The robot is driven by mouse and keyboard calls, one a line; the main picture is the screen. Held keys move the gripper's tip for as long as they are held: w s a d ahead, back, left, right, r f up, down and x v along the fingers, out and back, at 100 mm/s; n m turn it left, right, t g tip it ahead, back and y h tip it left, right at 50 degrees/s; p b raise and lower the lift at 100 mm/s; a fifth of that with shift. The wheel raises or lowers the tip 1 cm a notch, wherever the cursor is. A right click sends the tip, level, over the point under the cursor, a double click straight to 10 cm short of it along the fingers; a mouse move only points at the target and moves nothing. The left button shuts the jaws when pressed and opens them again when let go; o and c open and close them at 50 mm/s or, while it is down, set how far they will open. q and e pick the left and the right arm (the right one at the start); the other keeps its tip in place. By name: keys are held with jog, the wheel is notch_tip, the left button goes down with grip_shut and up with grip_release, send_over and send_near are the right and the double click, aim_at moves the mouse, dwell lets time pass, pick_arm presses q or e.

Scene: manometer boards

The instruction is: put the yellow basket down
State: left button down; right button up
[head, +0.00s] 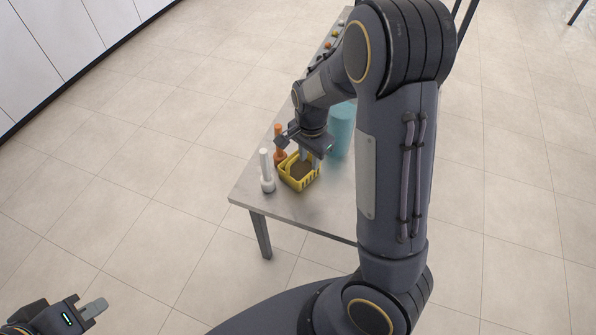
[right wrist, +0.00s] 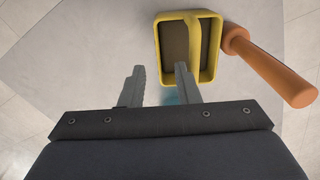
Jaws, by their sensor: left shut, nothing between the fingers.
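The yellow basket (head: 290,183) appears to stand upright on the grey table (head: 250,195) near its near end, its dark inside showing. It also shows at the top of the right wrist view (right wrist: 159,45). My right gripper (head: 309,157) is above the basket, pointing down. In the right wrist view my right gripper (right wrist: 160,72) has its fingers apart with nothing seen between them; the right fingertip overlaps the basket's near side, and I cannot tell whether it touches. My left gripper (head: 95,308) is shut and empty, low at the left, away from the table.
A white bottle-shaped object (head: 267,180) stands left of the basket, close to the table edge. An orange one (head: 279,143) stands just behind the basket, and a teal cylinder (head: 341,130) stands behind to the right. Small coloured items (head: 328,45) lie at the far end.

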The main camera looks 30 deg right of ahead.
aim_at(297, 174)
jog(key=f+b, duration=0.1)
jog(key=f, duration=0.2)
jog(key=f+b, duration=0.1)
jog(key=f, duration=0.2)
jog(key=shift+d+f, duration=0.2)
jog(key=shift+f, duration=0.15)
jog(key=shift+s, duration=0.1)
grip_shut()
jog(key=shift+r, duration=0.1)
